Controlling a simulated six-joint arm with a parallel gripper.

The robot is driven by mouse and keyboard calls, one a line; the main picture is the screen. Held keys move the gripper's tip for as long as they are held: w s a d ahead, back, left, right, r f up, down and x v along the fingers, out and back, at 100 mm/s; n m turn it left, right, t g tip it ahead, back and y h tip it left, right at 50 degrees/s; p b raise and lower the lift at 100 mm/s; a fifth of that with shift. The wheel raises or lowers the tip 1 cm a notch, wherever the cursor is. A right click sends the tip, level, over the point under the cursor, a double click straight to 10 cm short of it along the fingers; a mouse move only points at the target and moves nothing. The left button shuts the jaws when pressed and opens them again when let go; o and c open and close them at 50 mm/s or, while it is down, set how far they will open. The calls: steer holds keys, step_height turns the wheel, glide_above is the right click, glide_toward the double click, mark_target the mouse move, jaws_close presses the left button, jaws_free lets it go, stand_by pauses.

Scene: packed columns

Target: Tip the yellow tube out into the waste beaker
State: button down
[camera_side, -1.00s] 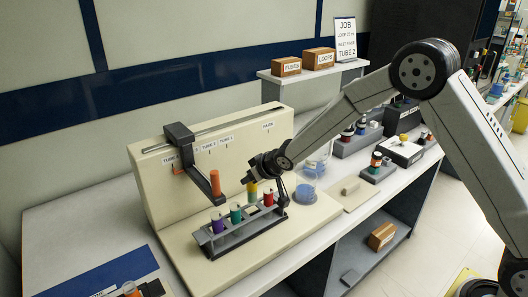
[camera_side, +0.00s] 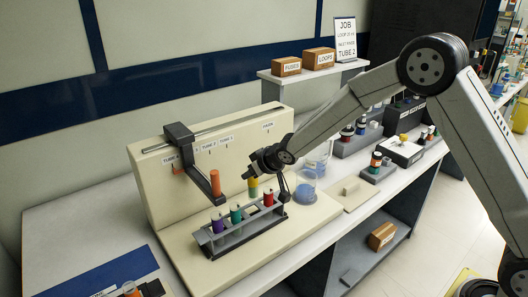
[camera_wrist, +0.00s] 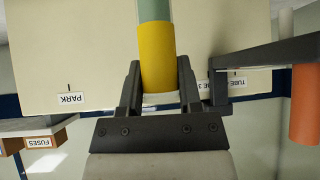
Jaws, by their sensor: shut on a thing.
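The yellow tube (camera_side: 253,188) is upright above the grey rack (camera_side: 215,248), and its lower end looks close to or just clear of the rack's top. My gripper (camera_side: 253,173) is shut on the tube from above. In the wrist view the tube's yellow band (camera_wrist: 158,60) sits between the two fingers, with a pale green-grey section beyond it. A clear beaker with blue in its bottom (camera_side: 305,194) stands right of the rack; I take it as the waste beaker. No label on it is readable.
Purple (camera_side: 217,223), green (camera_side: 235,213) and red (camera_side: 268,197) tubes stand in the rack. A dark sliding arm with an orange cylinder (camera_side: 215,183) hangs just left of my gripper. The beige panel (camera_side: 155,190) stands behind. Another clear vessel (camera_side: 317,164) is behind the beaker.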

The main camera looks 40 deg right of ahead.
steer(key=s+d+r+m+h, duration=0.1)
steer(key=s+d+r, duration=0.15)
steer(key=r, duration=0.35)
steer(key=s+d+r+m, duration=0.1)
steer(key=s+d+r, duration=0.1)
steer(key=d+r, duration=0.35)
steer(key=w+d+f+m+g+h, duration=0.2)
steer(key=w+f+m+g+h, duration=0.1)
steer(key=f+m, duration=0.4)
steer(key=w+d+f+m+g+h, duration=0.3)
steer(key=w+f+m+h, duration=0.3)
steer(key=f+m, duration=0.2)
steer(key=shift+w+m+g, duration=0.4)
steer(key=shift+m+g, duration=0.1)
steer(key=shift+g, duration=0.3)
steer(key=shift+d, duration=0.1)
steer(key=shift+d, duration=0.1)
steer(key=s+d+y, duration=0.1)
steer(key=s+d+t+y, duration=0.1)
steer(key=d, duration=0.1)
steer(key=shift+m, duration=0.3)
stand_by(0.8)
